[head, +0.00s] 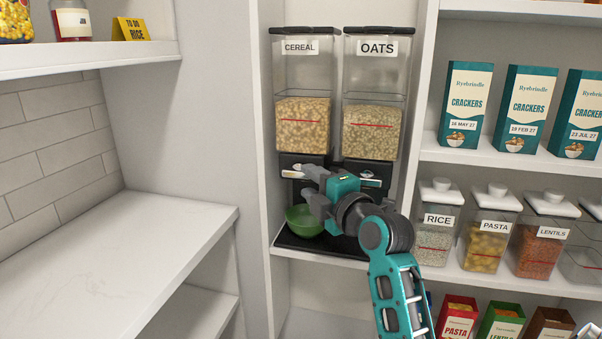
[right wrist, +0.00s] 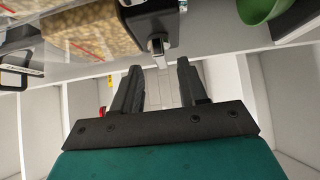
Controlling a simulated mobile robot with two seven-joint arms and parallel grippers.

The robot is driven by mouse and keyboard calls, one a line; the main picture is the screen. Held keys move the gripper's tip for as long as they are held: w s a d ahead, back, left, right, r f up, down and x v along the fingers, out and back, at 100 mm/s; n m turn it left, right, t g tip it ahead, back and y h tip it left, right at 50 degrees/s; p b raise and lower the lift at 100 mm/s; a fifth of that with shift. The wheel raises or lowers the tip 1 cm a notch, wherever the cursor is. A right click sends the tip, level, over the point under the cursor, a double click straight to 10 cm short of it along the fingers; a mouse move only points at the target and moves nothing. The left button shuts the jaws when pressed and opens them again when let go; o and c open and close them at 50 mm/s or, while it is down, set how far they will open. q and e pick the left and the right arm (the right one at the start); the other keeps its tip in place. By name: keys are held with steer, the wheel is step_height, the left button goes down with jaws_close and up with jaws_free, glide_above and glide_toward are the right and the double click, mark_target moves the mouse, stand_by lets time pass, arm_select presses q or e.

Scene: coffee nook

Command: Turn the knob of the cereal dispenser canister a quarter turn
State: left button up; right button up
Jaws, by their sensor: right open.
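The cereal dispenser canister (head: 302,120), labelled CEREAL, stands on the left of a two-canister dispenser and is partly filled. My right gripper (head: 314,190) is in front of the dispenser's black base, fingers pointing left. It is open and empty. In the right wrist view, a grey knob (right wrist: 157,45) on a black housing lies just beyond and between the fingertips (right wrist: 160,78), with no clear contact. My gripper hides the knob area in the head view. A green bowl (head: 304,221) sits below the cereal side; it also shows in the right wrist view (right wrist: 258,9).
The OATS canister (head: 371,125) stands close on the right. A cabinet wall (head: 268,150) is near the dispenser's left. Jars labelled RICE (head: 436,240), PASTA (head: 487,245) and LENTILS stand on the right shelf, cracker boxes (head: 467,105) above. The left counter (head: 130,235) is clear.

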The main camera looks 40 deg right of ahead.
mark_target(301, 176)
steer(key=w, duration=0.3)
steer(key=shift+w+d, duration=0.15)
steer(key=shift+w, duration=0.7)
steer(key=shift+c, duration=0.4)
